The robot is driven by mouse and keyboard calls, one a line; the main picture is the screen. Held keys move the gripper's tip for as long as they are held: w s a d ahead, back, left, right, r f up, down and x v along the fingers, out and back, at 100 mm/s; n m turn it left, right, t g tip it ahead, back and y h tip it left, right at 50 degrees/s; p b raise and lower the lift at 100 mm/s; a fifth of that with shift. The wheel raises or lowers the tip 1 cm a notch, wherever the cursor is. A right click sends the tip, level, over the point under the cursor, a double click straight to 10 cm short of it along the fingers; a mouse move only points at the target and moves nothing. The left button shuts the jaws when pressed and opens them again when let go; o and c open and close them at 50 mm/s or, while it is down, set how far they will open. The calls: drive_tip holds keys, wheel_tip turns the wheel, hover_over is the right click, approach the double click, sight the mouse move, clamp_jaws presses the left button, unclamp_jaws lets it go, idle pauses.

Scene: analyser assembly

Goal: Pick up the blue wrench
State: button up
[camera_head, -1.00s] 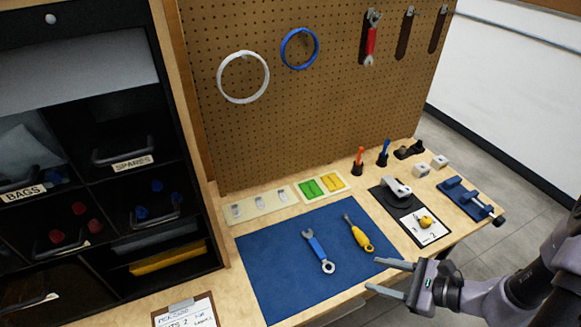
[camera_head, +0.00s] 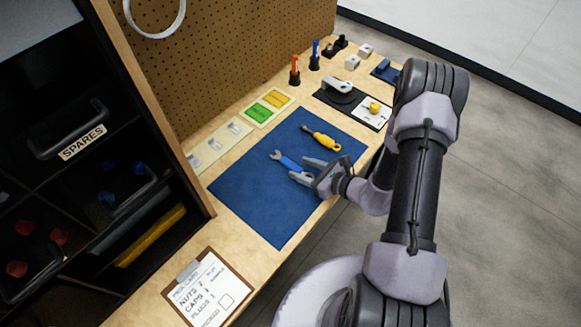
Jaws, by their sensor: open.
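The blue wrench (camera_head: 290,164) lies on the blue mat (camera_head: 248,200). Its grey open jaw points to the upper left, and its lower right end is hidden by my gripper. My gripper (camera_head: 305,169) is open, with its two grey fingers pointing left at the wrench's lower right end. One finger is above and one below that end in the picture. I cannot tell whether the fingers touch the wrench or how high they are over the mat.
A yellow-handled tool (camera_head: 325,141) lies on the mat just above my gripper. A clipboard (camera_head: 209,291) lies at the near end of the bench. A black shelf unit (camera_head: 100,180) stands at the left. The mat's left part is clear.

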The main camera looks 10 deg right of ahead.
sight(292, 165)
drive_tip(key=x, duration=0.3)
drive_tip(key=shift+a, duration=0.15)
clamp_jaws()
drive_tip(key=shift+r, duration=0.1)
